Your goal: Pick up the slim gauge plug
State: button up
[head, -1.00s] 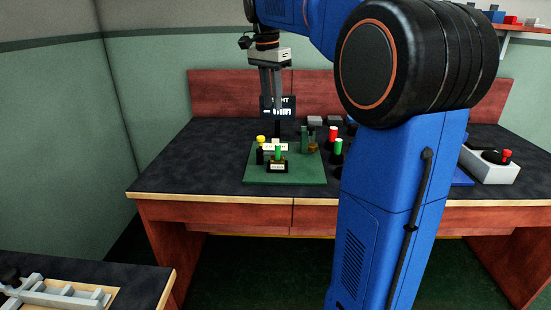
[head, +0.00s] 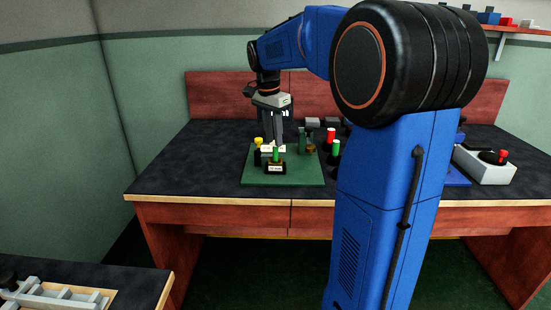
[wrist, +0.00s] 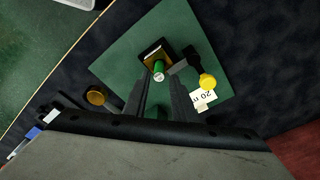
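A plug with a green handle (head: 275,154) stands upright in a small labelled dark block (head: 275,168) at the front of the green mat (head: 310,178). Which piece is the slim gauge plug, I cannot tell.
A white label (wrist: 203,99) sits on the mat. A green upright block (head: 302,139) and a brass-coloured round piece (head: 310,149) stand to the right. Red-topped (head: 331,135) and green-topped (head: 335,147) pieces stand farther right. The dark tabletop (head: 190,165) is clear on the left.

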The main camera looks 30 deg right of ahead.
aim_at(275, 149)
jog(key=shift+d+f, duration=0.15)
jog(key=shift+f, duration=1.15)
jog(key=shift+d+f, duration=0.15)
jog(key=shift+f, duration=1.1)
grip_shut()
